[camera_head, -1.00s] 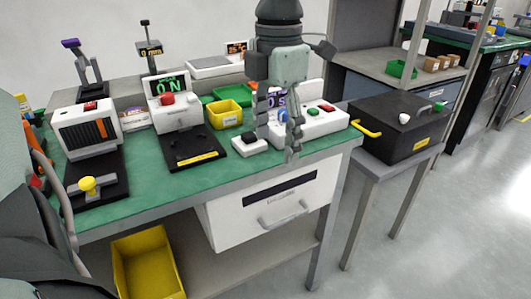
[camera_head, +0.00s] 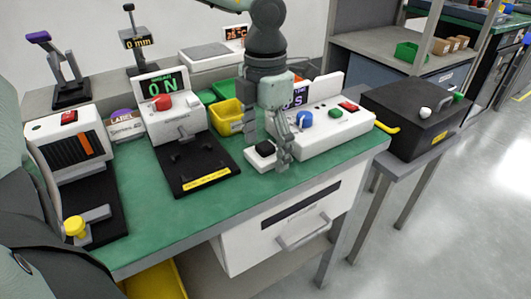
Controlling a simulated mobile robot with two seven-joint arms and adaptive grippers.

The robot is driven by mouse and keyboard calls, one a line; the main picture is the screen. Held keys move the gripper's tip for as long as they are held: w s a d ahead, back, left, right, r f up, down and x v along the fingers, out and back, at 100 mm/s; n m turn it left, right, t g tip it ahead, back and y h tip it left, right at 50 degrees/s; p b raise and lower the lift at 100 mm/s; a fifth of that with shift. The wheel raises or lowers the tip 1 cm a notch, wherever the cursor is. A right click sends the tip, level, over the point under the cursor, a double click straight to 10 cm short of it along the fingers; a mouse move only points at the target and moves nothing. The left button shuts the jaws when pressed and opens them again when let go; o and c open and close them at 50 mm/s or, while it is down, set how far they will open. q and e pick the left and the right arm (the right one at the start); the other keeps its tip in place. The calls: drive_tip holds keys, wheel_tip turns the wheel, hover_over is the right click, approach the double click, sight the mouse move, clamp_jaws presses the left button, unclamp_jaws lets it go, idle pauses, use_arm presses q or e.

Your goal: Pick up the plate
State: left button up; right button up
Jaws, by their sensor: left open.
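No thing here is plainly marked as the plate. A small flat white piece with a black knob (camera_head: 262,149) lies on the green bench top, left of the white control box, and may be it. My left gripper (camera_head: 266,150) reaches down from above. Its fingers are apart, one on each side of the black knob in this view, with nothing held between them. I cannot tell whether a finger touches the piece. My right gripper is not in view.
The white control box (camera_head: 345,136) with coloured knobs stands close right of the gripper. A black test stand (camera_head: 195,172) and a yellow bin (camera_head: 226,117) are to its left. A black box (camera_head: 415,115) stands further right. The bench's front strip (camera_head: 180,225) is clear.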

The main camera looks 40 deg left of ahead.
use_arm(q)
drive_tip(key=c, duration=1.2)
drive_tip(key=shift+r, duration=0.1)
drive_tip(key=shift+c, duration=0.2)
